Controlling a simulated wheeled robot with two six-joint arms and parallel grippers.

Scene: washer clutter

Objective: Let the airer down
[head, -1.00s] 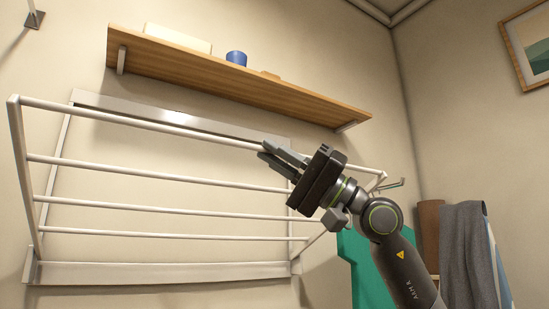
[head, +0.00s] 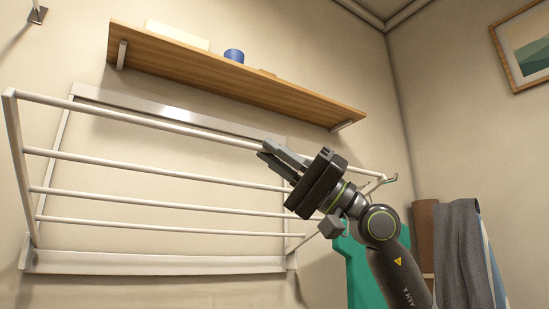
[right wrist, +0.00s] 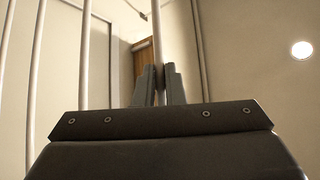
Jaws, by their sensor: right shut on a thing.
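The white airer (head: 150,188) is a frame of several bars on the wall, tilted out from its lower rail (head: 150,262). Its front bar (head: 185,129) runs along the top of the frame, out from the wall. My right gripper (head: 270,150) is shut on this front bar, right of its middle. In the right wrist view the bar (right wrist: 160,45) passes between the two fingers (right wrist: 159,84). The gripper hides a part of the bars behind it. My left gripper is not in view.
A wooden shelf (head: 230,75) with a blue pot (head: 234,56) is on the wall above the airer. A grey cloth (head: 462,250) and a green cloth (head: 362,265) hang at the right. A framed picture (head: 525,45) is at the upper right.

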